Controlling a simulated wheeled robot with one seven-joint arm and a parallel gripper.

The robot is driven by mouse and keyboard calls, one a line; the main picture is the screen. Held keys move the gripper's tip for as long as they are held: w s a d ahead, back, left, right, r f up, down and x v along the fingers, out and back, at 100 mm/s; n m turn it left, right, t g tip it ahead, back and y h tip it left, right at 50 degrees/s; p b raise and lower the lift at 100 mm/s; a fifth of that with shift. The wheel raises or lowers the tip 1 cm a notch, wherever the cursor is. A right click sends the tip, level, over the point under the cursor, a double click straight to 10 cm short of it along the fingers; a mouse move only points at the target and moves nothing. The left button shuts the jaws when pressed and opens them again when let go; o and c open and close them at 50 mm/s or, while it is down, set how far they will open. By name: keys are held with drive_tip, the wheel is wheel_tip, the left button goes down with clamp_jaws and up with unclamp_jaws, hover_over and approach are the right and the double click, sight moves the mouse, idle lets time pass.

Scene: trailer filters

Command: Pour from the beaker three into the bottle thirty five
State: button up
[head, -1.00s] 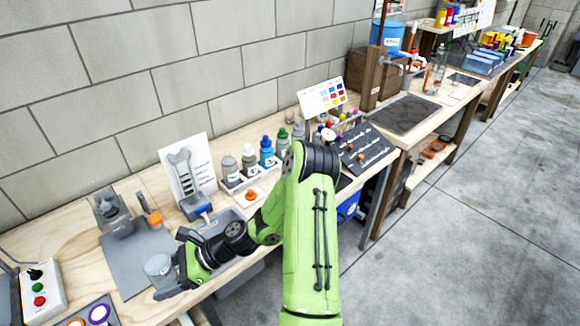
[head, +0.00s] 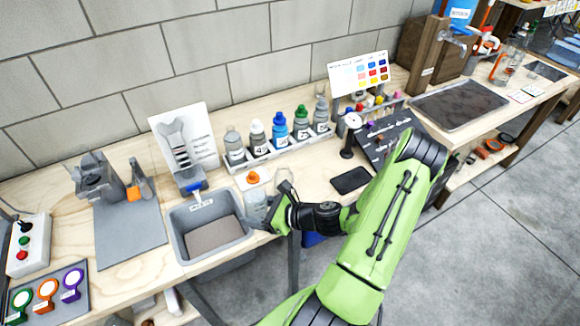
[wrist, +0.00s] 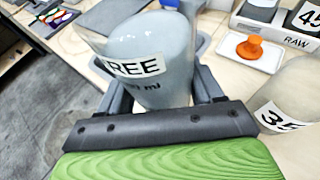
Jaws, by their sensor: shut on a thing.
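My gripper (head: 268,218) is shut on a clear beaker (head: 255,204), held at the right rim of the grey bin. In the wrist view the beaker (wrist: 150,62) stands between the fingers, with pale grey contents and a label of which "REE" and "ml" can be read. It looks roughly upright. A translucent bottle labelled 35 (wrist: 290,105) stands just right of my gripper in the wrist view, apart from the beaker. In the head view this bottle (head: 284,183) is behind my gripper, and its lower part is hidden.
The grey bin (head: 180,240) is left of the beaker. An orange knob (head: 253,177) on a white plate lies behind it. A rack (head: 262,158) of several numbered bottles stands at the back. A black pad (head: 351,180) lies right; a grey mat (head: 130,232) lies left.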

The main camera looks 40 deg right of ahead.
drive_tip(key=s+d+f+m+h, duration=0.2)
drive_tip(key=d, duration=0.1)
drive_tip(key=s+d+f+m+h+b, duration=0.1)
drive_tip(key=s+d, duration=0.1)
drive_tip(key=shift+d+t, duration=0.2)
drive_tip(key=shift+t, duration=0.2)
drive_tip(key=shift+r+p, duration=0.25)
drive_tip(key=shift+p, duration=0.05)
drive_tip(key=r+g+p, duration=0.1)
drive_tip(key=p, duration=0.2)
drive_tip(key=shift+w+d+m+p, duration=0.1)
drive_tip(key=shift+m+p, duration=0.2)
drive_tip(key=shift+m, duration=0.1)
drive_tip(key=p, duration=0.2)
drive_tip(key=r+m+g+y+p, duration=0.1)
drive_tip(key=p, duration=0.2)
drive_tip(key=shift+w+d+g, duration=0.25)
drive_tip(key=shift+g, duration=0.05)
drive_tip(key=shift+m+y, duration=0.3)
drive_tip(key=shift+m, duration=0.1)
drive_tip(key=shift+w+d+r+m+g+y+p, duration=0.1)
drive_tip(key=shift+d+r+m+g+y+p, duration=0.15)
drive_tip(key=shift+r+p, duration=0.4)
drive_tip(key=shift+w+d+r+m+g+y+p, duration=0.15)
drive_tip(key=shift+r+g+p, duration=0.2)
drive_tip(key=shift+p, duration=0.5)
drive_tip(key=shift+w+d+r+m+g+y+p, duration=0.1)
drive_tip(key=shift+r+g+y+p, duration=0.15)
drive_tip(key=shift+r+p, duration=0.4)
